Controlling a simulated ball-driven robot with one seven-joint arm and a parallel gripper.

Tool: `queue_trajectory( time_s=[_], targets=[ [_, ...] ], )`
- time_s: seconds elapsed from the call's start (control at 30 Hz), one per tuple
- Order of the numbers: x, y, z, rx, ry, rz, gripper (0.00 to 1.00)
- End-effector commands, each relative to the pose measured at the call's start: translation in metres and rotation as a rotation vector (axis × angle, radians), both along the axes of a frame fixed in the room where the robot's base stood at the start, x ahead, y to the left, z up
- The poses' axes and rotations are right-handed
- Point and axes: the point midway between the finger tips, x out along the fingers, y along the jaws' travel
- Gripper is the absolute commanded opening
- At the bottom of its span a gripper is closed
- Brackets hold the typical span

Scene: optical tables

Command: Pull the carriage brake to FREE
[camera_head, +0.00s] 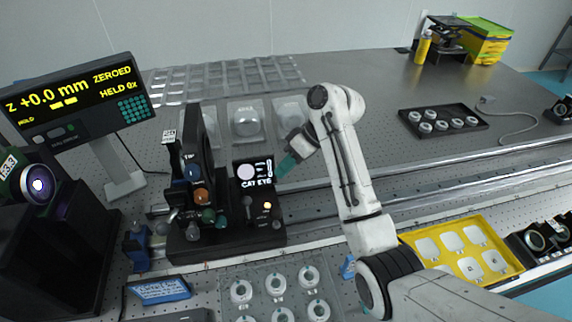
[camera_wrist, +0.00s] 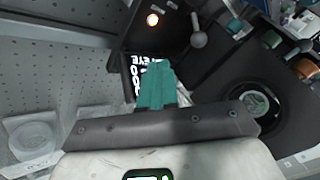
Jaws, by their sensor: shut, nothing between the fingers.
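My gripper (camera_head: 287,164) has teal fingertips, pressed together and empty, beside the right edge of the CAT EYE sign (camera_head: 253,174). In the wrist view the shut fingertips (camera_wrist: 157,84) overlap the sign's lettering. A grey ball-ended lever (camera_head: 247,202) stands on the black carriage base below the sign; it looks like the brake, but its label is too small to read. It also shows in the wrist view (camera_wrist: 198,40), beyond the fingertips and apart from them. A lit amber lamp (camera_head: 267,205) sits beside the lever. The display (camera_head: 75,97) reads +0.0 mm, ZEROED, HELD 0x.
Tall black optics with coloured knobs (camera_head: 202,195) stand left of the lever. A clear tray of white rings (camera_head: 277,285) lies in front, and a yellow tray (camera_head: 462,250) at right. A long rail (camera_head: 425,178) runs behind my arm. A black tray (camera_head: 443,121) stands farther back.

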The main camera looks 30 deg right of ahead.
Motion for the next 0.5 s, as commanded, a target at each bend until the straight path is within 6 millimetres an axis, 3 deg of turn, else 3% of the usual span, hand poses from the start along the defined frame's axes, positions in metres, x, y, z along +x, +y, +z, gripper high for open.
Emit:
queue_trajectory(
  time_s=[0.3,0.5],
  targets=[
    [0.012,0.036,-0.049,-0.001,0.004,0.001,0.00],
    [0.004,0.062,-0.043,-0.001,0.000,0.002,0.00]
  ],
)
